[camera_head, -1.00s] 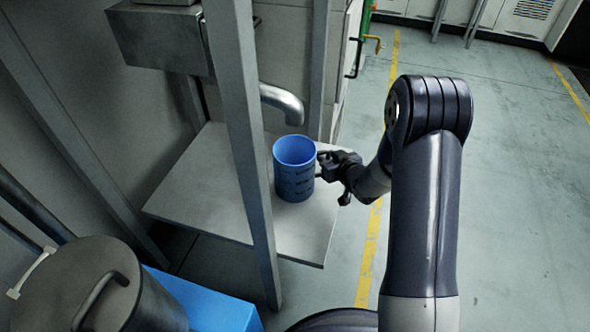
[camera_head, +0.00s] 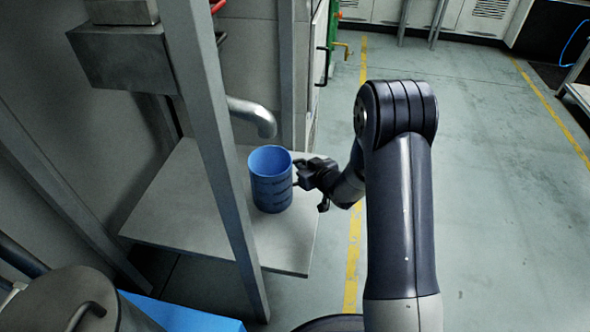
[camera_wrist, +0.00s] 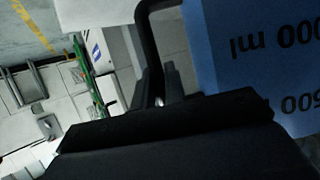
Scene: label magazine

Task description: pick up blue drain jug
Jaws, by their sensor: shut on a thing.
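The blue drain jug (camera_head: 270,183) is upright at the shelf (camera_head: 180,215), just below the bent metal spout (camera_head: 254,114). I cannot tell whether its base touches the shelf. In the wrist view its blue wall (camera_wrist: 245,50) with dark volume markings fills the upper right. My gripper (camera_head: 304,176) is at the jug's right side, shut on its dark handle (camera_wrist: 148,45). The fingers show around the handle in the wrist view (camera_wrist: 158,84).
A grey upright post (camera_head: 212,145) stands left of the jug, in front of the shelf. A metal box (camera_head: 120,55) hangs above. A metal lidded vessel (camera_head: 70,305) and a blue surface (camera_head: 180,318) are at lower left. The floor to the right is clear.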

